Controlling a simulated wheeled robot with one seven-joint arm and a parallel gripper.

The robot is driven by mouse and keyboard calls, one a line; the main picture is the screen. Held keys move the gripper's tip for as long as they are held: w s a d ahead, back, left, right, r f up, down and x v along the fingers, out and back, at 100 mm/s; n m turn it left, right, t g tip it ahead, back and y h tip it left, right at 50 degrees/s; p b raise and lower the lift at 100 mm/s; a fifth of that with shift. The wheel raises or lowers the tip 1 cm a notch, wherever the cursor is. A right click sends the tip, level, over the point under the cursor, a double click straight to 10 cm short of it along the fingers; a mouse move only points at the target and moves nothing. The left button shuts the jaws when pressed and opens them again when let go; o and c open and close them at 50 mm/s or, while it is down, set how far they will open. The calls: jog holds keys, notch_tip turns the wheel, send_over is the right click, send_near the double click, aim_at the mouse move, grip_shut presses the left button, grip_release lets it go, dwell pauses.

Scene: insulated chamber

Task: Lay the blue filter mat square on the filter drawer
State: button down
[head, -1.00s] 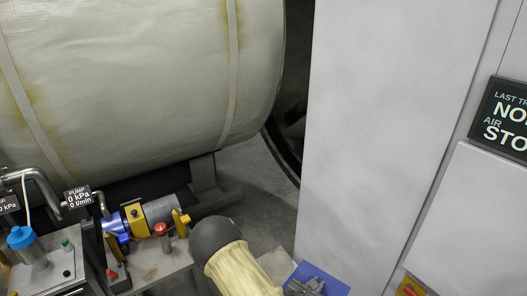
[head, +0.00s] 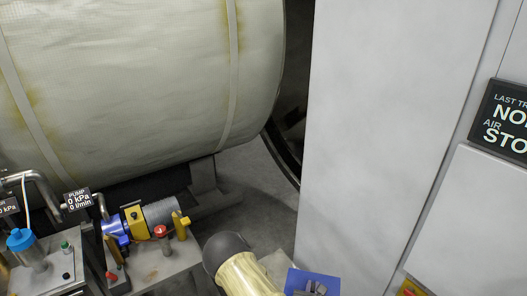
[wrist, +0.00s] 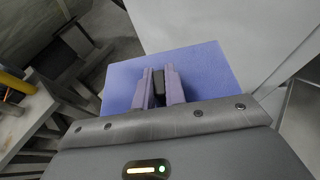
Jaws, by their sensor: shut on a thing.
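The blue filter mat (head: 328,282) is a flat square at the bottom of the head view, beside my arm. It also fills the middle of the wrist view (wrist: 208,68). My gripper (wrist: 160,76) is shut on the mat, with its fingers over the mat's near part. In the head view my gripper (head: 316,288) shows only partly at the lower edge. I cannot identify the filter drawer in either view.
A tall white panel (head: 395,130) stands to the right, with a dark sign (head: 508,120) beyond it. A large padded tank (head: 130,80) fills the upper left. A blue and yellow pump (head: 137,220) sits on a bench at lower left. Grey floor shows between tank and panel.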

aim_at(312, 288)
notch_tip(312, 288, down, 2)
jog(key=shift+n+y, duration=1)
jog(key=shift+y, duration=0.1)
jog(key=shift+a+f+n+y, duration=0.2)
jog(key=shift+f+n+y, duration=0.3)
jog(key=shift+y, duration=0.1)
jog(key=shift+t, duration=0.3)
jog(key=shift+r, duration=0.15)
notch_tip(312, 288, up, 7)
jog(key=p, duration=0.8)
notch_tip(312, 288, down, 7)
jog(key=b, duration=0.8)
jog(key=shift+f, duration=0.2)
jog(key=shift+r, duration=0.15)
